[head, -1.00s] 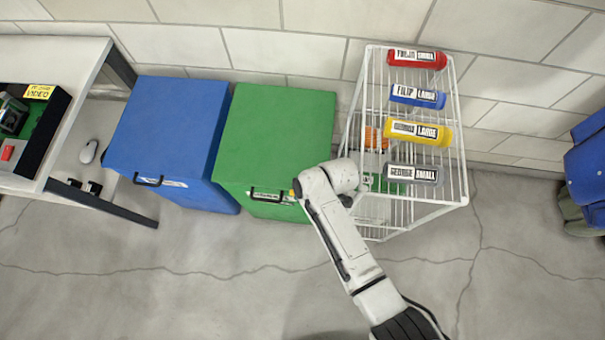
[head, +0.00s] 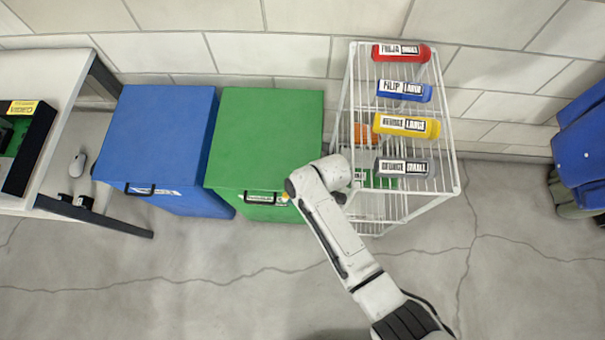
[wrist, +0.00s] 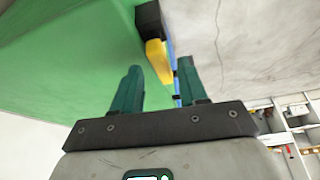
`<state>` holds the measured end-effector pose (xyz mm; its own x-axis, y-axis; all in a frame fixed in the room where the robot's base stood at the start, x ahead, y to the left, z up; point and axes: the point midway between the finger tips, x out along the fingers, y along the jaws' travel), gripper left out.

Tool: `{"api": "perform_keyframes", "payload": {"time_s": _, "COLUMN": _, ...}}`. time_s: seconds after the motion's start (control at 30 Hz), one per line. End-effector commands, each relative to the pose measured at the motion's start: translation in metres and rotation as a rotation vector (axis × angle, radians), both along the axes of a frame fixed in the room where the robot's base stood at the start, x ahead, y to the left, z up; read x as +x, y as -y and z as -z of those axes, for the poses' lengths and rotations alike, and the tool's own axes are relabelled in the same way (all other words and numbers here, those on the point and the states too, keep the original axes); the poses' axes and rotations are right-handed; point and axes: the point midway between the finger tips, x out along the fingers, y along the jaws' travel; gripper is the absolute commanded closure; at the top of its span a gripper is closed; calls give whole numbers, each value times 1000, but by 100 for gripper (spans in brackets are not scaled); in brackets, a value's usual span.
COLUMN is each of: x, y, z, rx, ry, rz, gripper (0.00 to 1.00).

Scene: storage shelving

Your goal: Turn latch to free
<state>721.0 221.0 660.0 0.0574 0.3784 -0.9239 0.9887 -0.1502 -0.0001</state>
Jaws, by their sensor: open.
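The latch has a yellow lever (wrist: 158,60) on a black mount (wrist: 150,20), fixed at the edge of the green box (wrist: 60,50) in the wrist view. My gripper (wrist: 160,66) has its two teal fingers apart and empty. The yellow lever shows in the gap between the fingertips, and I cannot tell whether either finger touches it. In the head view, the green box (head: 265,135) stands left of the wire rack. My arm reaches to its front right corner, where the wrist hides most of the latch and the gripper.
A blue box (head: 170,135) stands left of the green box. A white wire rack (head: 447,150) with several labelled bottles is close on the right of my arm. A table (head: 60,85) is at far left. The floor in front is clear.

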Motion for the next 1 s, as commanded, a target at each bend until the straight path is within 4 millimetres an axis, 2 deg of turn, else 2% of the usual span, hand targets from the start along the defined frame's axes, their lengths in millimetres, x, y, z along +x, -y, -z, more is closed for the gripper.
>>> {"api": "perform_keyframes", "payload": {"time_s": 0.17, "x": 0, "y": 0, "z": -26, "rx": 2, "ry": 3, "rz": 0, "gripper": 57}}
{"api": "perform_keyframes", "payload": {"time_s": 0.57, "x": -42, "y": 13, "z": -78, "rx": 2, "ry": 1, "rz": 1, "gripper": 57}}
{"api": "perform_keyframes", "payload": {"time_s": 0.63, "x": -50, "y": 16, "z": -88, "rx": 1, "ry": 1, "rz": 1, "gripper": 57}}
{"api": "perform_keyframes", "payload": {"time_s": 1.0, "x": -112, "y": 35, "z": -114, "rx": -1, "ry": -1, "rz": 1, "gripper": 57}}
